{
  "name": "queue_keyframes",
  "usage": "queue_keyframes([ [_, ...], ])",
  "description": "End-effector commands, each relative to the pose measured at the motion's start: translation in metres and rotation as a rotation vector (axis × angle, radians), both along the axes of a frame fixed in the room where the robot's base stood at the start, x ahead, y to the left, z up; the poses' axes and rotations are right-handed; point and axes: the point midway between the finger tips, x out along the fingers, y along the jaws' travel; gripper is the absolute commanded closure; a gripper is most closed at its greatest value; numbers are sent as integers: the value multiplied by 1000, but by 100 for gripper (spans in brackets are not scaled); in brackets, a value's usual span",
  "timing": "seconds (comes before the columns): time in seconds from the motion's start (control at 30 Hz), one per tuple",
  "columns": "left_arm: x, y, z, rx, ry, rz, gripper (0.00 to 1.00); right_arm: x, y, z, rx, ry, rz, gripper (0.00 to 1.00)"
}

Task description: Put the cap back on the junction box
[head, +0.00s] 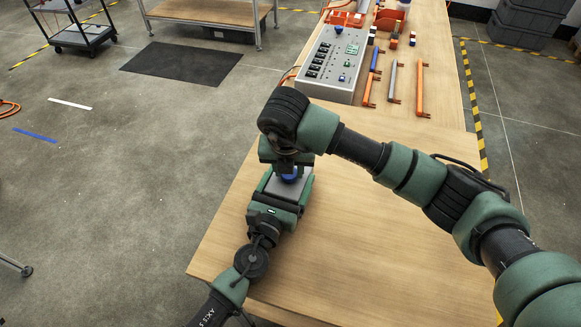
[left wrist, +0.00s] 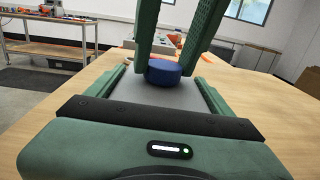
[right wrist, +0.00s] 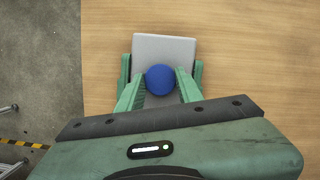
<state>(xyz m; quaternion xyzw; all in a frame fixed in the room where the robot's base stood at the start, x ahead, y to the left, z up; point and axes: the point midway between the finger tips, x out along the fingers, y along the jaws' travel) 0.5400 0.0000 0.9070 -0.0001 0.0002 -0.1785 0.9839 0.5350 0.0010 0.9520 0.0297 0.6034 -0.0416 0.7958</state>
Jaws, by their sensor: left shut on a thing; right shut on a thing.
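The junction box (head: 279,189) is a grey block just above or on the wooden table. My left gripper (head: 285,186) is shut on its sides. In the left wrist view the box (left wrist: 158,93) lies between the two green fingers. The cap (head: 290,176) is round and blue. My right gripper (head: 288,167) points down from above and is shut on it. In the right wrist view the cap (right wrist: 160,79) is between the fingertips, over the grey top of the box (right wrist: 165,48). In the left wrist view the cap (left wrist: 163,72) appears at the box top; whether it touches is unclear.
The wooden table (head: 360,230) is bare around both grippers. Farther back stand a grey control panel (head: 335,62) with switches and several orange, blue and grey bars (head: 420,88). A workbench (head: 210,12) and a cart (head: 75,25) stand on the floor beyond.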

Motion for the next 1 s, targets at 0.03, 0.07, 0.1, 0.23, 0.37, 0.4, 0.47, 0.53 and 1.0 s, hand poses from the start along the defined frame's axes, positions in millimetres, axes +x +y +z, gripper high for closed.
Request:
queue_keyframes([
  [0.03, 0, 0, 0, 1, 0, 0, 100, 1, 3, 1, 0, -1, -120, 100],
  [0.07, 0, 0, 0, 1, 0, 0, 100, 1, 3, 1, 0, -2, -198, 100],
  [0.1, 0, 0, 0, 1, 0, 0, 100, 1, 4, 1, 0, -1, -305, 100],
  [0.23, 0, 0, 0, 1, 0, 0, 100, 2, 5, 1, -2, -1, -665, 100],
  [0.37, 0, 0, 0, 1, 0, 0, 100, 4, 5, 0, -2, -1, -1041, 100],
  [0.4, 0, 0, 0, 1, 0, 0, 100, 5, 5, 1, -2, 0, -1159, 100],
  [0.47, 0, 0, 0, 1, 0, 0, 100, 5, 5, 0, -4, -3, -1331, 100],
  [0.53, 0, 0, 0, 0, 0, 0, 100, 7, 5, 1, -3, -2, -1524, 100],
  [1.0, -1, -1, 0, 0, 0, -1, 100, 10, 3, -1, 1, -5, -2084, 100],
])
